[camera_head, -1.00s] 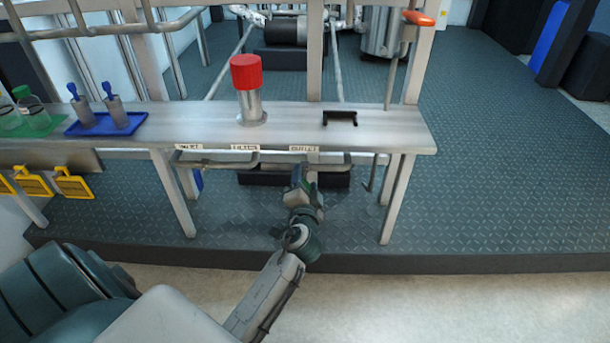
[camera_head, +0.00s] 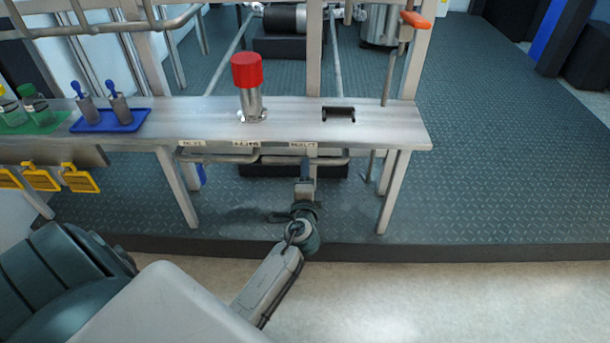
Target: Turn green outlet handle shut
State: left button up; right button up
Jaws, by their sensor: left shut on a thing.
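My left gripper (camera_head: 306,178) is under the front edge of the steel bench, just below the outlet label (camera_head: 303,145). It is shut on the green outlet handle, which the fingers and the bench edge hide almost fully. The handle's angle cannot be made out. The outlet pipe (camera_head: 335,161) runs under the bench edge to the right of the gripper. My right gripper is not in view.
On the bench (camera_head: 190,128) stand a red-capped steel cylinder (camera_head: 247,72), a black bracket (camera_head: 338,113), a blue tray (camera_head: 100,126) and a green mat (camera_head: 58,119). Yellow tags (camera_head: 80,178) hang at the left.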

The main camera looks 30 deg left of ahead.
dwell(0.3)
pick_arm(q)
jog(key=o, duration=1)
jog(key=v, duration=1)
jog(key=shift+s+d, duration=0.2)
jog(key=shift+s, duration=0.15)
